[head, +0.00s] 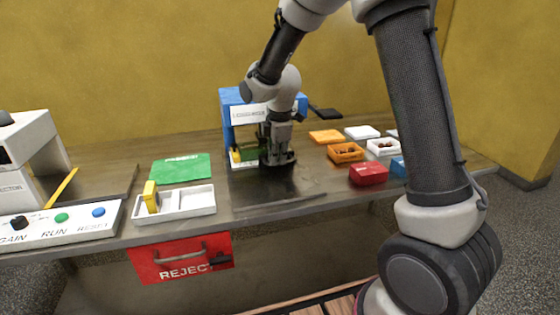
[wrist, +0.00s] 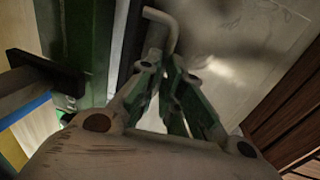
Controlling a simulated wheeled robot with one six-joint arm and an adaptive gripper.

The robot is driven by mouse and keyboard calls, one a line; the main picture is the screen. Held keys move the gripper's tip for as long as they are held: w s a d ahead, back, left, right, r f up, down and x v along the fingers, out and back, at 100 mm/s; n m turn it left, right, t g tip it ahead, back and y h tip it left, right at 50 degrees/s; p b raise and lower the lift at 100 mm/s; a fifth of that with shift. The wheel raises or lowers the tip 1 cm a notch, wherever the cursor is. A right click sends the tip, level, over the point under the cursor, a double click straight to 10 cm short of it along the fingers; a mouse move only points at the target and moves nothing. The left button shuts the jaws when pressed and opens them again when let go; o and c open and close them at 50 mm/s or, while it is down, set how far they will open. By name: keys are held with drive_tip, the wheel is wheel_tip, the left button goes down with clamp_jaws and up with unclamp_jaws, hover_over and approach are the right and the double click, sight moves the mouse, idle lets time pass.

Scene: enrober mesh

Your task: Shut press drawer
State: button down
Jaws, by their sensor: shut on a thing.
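The blue press frame (head: 228,98) stands at the back middle of the bench, with a white label on its front. A green and yellow part of the press drawer (head: 246,155) shows low inside it, just left of my gripper (head: 277,160). In the wrist view my gripper (wrist: 163,72) has its fingers closed around a grey bent bar, the drawer handle (wrist: 160,25). The green drawer front (wrist: 88,45) lies to the left of the fingers. My gripper hides part of the press opening, so how far the drawer stands out cannot be told.
A white two-part tray (head: 188,203) with a yellow block and a green sheet (head: 181,168) lie to the left. An orange box (head: 346,152) and a red box (head: 368,174) stand to the right. A red REJECT drawer (head: 180,259) hangs below the bench edge.

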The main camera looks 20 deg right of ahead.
drive_tip(key=c, duration=1.6)
unclamp_jaws()
drive_tip(key=shift+w, duration=0.3)
drive_tip(key=shift+o, duration=0.2)
wheel_tip(320, 180, up, 12)
drive_tip(key=s, duration=0.2)
drive_tip(key=shift+s, duration=0.15)
drive_tip(key=shift+f, duration=0.1)
